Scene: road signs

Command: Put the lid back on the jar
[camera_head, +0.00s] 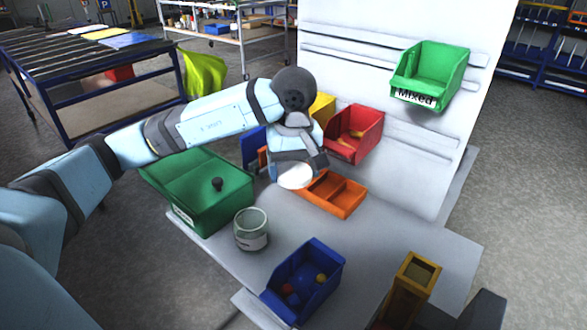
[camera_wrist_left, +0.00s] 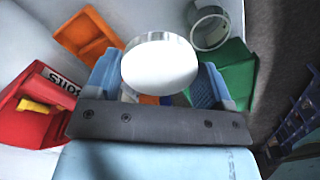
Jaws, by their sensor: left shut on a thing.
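The jar (camera_head: 251,230) is a grey-white open cylinder standing upright on the pale table, between the green bin and the blue bin. It also shows in the left wrist view (camera_wrist_left: 209,28), with its open rim visible. The lid (camera_head: 296,176) is a round white disc. My left gripper (camera_head: 297,163) is shut on the lid, which shows between its two fingers in the left wrist view (camera_wrist_left: 160,65). The gripper holds the lid beyond the jar and to its right, apart from it, near the orange tray. My right gripper is not in view.
A green bin (camera_head: 205,190) with a dark knob stands left of the jar. An orange divided tray (camera_head: 345,205), a red bin (camera_head: 365,130) and a blue bin (camera_head: 325,260) with small balls are nearby. A yellow-brown box (camera_head: 418,272) stands front right.

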